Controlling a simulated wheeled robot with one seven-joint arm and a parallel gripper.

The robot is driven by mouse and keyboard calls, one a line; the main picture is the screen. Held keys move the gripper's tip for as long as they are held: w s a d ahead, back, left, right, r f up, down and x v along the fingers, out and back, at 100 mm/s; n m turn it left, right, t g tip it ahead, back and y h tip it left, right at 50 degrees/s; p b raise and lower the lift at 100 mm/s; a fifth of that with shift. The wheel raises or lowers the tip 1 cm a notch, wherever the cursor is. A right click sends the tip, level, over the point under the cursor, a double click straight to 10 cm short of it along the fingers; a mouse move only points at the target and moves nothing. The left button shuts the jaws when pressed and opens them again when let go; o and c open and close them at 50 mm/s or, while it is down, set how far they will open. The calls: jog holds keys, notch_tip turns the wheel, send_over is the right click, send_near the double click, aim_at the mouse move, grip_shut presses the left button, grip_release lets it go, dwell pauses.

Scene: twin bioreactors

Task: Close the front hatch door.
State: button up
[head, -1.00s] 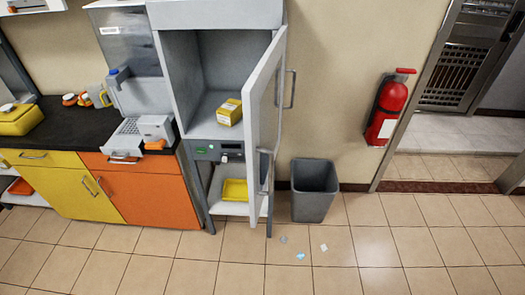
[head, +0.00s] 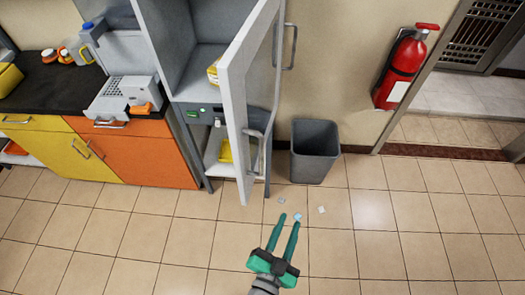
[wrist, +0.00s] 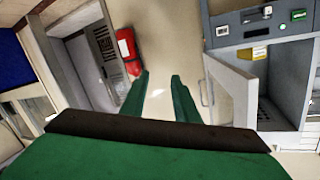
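The front hatch door (head: 237,97) is a tall light-grey panel with a bar handle on its outer face. It stands wide open, swung out toward me from the right side of the grey cabinet (head: 208,55). In the wrist view the door (wrist: 231,95) shows right of the fingers, with the cabinet interior (wrist: 282,92) beyond it. My green gripper (head: 287,218) is over the floor in front of the door, to the right of its lower end and apart from it. Its two fingers are spread with nothing between them; they also show in the wrist view (wrist: 159,98).
A grey bin (head: 315,153) stands on the floor right of the door. A red fire extinguisher (head: 402,68) hangs on the wall. A counter with yellow and orange (head: 130,158) fronts is at the left. The front floor is clear.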

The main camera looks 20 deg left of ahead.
jog(key=w+a+r+t+y, duration=0.1)
jog(key=w+r+y, duration=0.1)
jog(key=w+r, duration=0.5)
jog(key=w+a+r+t+y, duration=0.15)
jog(key=w+r, duration=0.25)
jog(key=w, duration=0.7)
jog(key=w+a+r+n+g+y, duration=0.1)
jog(key=w+r+n+g+y, duration=0.2)
jog(key=r, duration=0.5)
jog(key=w+a+r+n+g+y, duration=0.2)
jog(key=w+r+n+y, duration=0.1)
jog(key=r+n+y, duration=0.3)
jog(key=w+a+r+n+g+y, duration=0.1)
jog(key=w+r+n+g+y, duration=0.2)
jog(key=r, duration=0.6)
jog(key=n+g+h, duration=1.1)
jog(key=n+g, duration=0.2)
jog(key=n, duration=0.1)
send_over(261, 173)
jog(key=shift+t, duration=0.25)
jog(key=f, duration=0.8)
jog(key=shift+w+a, duration=0.1)
jog(key=shift+w, duration=0.15)
